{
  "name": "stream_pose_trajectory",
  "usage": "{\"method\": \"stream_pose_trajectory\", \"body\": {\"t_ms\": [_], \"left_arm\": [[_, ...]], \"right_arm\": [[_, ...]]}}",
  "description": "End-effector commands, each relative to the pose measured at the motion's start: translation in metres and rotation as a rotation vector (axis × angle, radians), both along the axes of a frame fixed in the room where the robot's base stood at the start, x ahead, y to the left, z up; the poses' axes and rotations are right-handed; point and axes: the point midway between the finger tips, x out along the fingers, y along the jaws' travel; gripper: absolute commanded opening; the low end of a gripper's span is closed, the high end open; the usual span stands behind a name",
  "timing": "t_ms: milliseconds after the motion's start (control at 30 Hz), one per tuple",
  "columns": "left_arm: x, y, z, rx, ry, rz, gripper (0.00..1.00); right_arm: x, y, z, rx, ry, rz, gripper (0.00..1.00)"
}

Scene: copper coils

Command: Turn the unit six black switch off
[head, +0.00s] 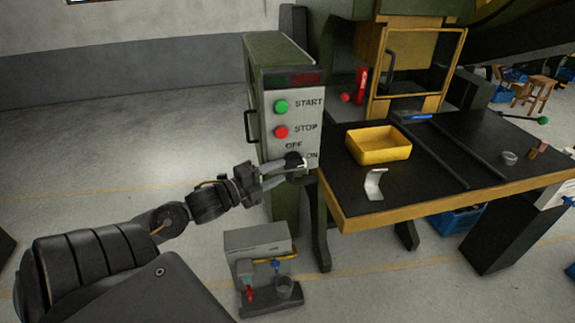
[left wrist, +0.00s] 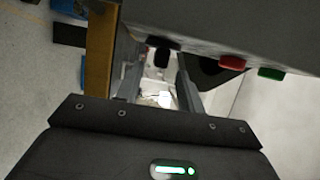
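The black switch (head: 293,158) is on the lower front of the grey control box (head: 283,95), by the OFF and ON labels. It is a dark knob, partly covered by my fingers, so its setting is hard to read. My left gripper (head: 288,171) is at the switch, its fingers pointing at the panel. In the left wrist view the fingers (left wrist: 159,82) are apart, and the black switch (left wrist: 161,57) shows between their tips. I cannot tell whether a finger touches it. My right gripper is not in view.
A green START button (head: 281,107) and red STOP button (head: 281,132) sit above the switch. To the right, a black table (head: 440,185) holds a yellow tray (head: 379,146) and a bent metal piece (head: 374,185). A small grey machine (head: 258,246) stands below.

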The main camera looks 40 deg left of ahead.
Motion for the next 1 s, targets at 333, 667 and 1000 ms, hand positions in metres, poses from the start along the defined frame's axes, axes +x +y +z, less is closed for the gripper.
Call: {"method": "stream_pose_trajectory", "body": {"t_ms": [333, 667, 1000], "left_arm": [[0.035, -0.008, 0.001, 0.000, -0.001, 0.000, 0.38], [0.038, -0.008, 0.000, 0.000, 0.001, 0.000, 0.38], [0.038, -0.008, 0.000, 0.000, 0.001, 0.000, 0.00]], "right_arm": [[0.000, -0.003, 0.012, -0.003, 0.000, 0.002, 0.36], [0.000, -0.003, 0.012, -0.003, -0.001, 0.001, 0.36], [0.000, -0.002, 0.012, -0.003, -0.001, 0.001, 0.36]]}}
